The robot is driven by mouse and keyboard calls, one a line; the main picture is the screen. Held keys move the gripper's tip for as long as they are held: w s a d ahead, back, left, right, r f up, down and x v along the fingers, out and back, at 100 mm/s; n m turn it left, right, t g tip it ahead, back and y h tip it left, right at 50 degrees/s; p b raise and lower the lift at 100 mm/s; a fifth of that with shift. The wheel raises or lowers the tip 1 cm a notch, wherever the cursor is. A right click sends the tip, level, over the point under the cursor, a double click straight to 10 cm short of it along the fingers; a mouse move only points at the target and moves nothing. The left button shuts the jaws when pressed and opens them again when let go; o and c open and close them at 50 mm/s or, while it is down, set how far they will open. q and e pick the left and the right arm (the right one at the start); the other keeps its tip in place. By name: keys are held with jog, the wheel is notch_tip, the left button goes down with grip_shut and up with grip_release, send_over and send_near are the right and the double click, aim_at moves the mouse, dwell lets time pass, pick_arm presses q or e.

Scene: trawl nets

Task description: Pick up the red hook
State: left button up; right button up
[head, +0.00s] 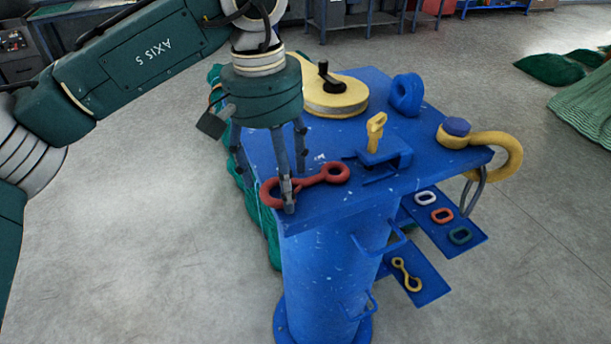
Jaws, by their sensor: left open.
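The red hook (312,180) lies on the near left part of the blue table top (425,172), with a ring at each end. My left gripper (288,188) points down from above at its left ring. The fingers are open, and one fingertip covers part of that ring. I cannot tell whether the finger touches the hook or is inside the ring. My right gripper is not in view.
Lower blue shelves hold small links (442,215) and a yellow hook (407,277). Green nets (590,100) lie right.

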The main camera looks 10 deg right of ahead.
pick_arm(q)
jog(key=shift+c, duration=0.6)
jog(key=c, duration=1.3)
jog(key=shift+r, duration=0.1)
jog(key=shift+c, duration=0.9)
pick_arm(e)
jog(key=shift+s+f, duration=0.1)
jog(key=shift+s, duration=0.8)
